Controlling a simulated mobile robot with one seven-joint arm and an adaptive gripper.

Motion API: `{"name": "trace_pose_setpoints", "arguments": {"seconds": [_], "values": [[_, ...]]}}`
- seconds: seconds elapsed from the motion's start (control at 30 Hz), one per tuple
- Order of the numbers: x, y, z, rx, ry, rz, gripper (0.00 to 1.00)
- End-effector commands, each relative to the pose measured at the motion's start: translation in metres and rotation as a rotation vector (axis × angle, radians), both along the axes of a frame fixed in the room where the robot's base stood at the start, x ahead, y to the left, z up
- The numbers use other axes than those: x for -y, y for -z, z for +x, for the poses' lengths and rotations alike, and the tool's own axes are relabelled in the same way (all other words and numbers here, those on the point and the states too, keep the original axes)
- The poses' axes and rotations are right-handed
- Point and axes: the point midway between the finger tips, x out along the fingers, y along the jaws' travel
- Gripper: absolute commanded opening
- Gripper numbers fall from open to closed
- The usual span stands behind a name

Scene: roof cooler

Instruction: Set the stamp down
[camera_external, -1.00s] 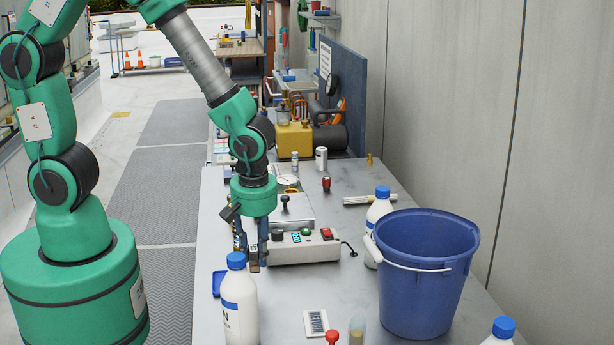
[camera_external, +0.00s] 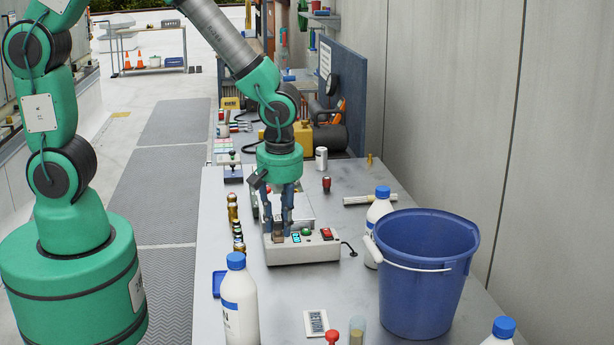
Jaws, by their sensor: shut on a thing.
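My gripper (camera_external: 279,222) points straight down over the left part of a grey-white control box (camera_external: 300,253) on the bench. Its fingers are shut on a small brownish block, taken to be the stamp (camera_external: 278,227). The block shows only as a narrow strip between the fingers, and the rest of it is hidden. It overlaps the back left of the box in this view. I cannot tell whether it touches the box or hangs above it. A blue pad (camera_external: 217,284) lies at the bench's left edge, partly behind a white bottle.
A white bottle with a blue cap (camera_external: 240,303) stands at the front left, and a big blue bucket (camera_external: 425,275) at the right. A small red-topped object (camera_external: 326,184) stands behind.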

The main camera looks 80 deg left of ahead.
Motion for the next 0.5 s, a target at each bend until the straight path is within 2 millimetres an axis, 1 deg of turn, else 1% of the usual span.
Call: {"name": "trace_pose_setpoints", "arguments": {"seconds": [0.03, 0.1, 0.37, 0.5], "values": [[-0.007, -0.004, 0.01, 0.0, -0.005, 0.0, 0.01], [-0.015, -0.005, 0.023, -0.002, -0.004, 0.0, 0.01], [-0.051, -0.008, 0.069, -0.003, -0.004, -0.001, 0.01], [-0.073, -0.007, 0.092, -0.002, -0.005, -0.001, 0.01]]}}
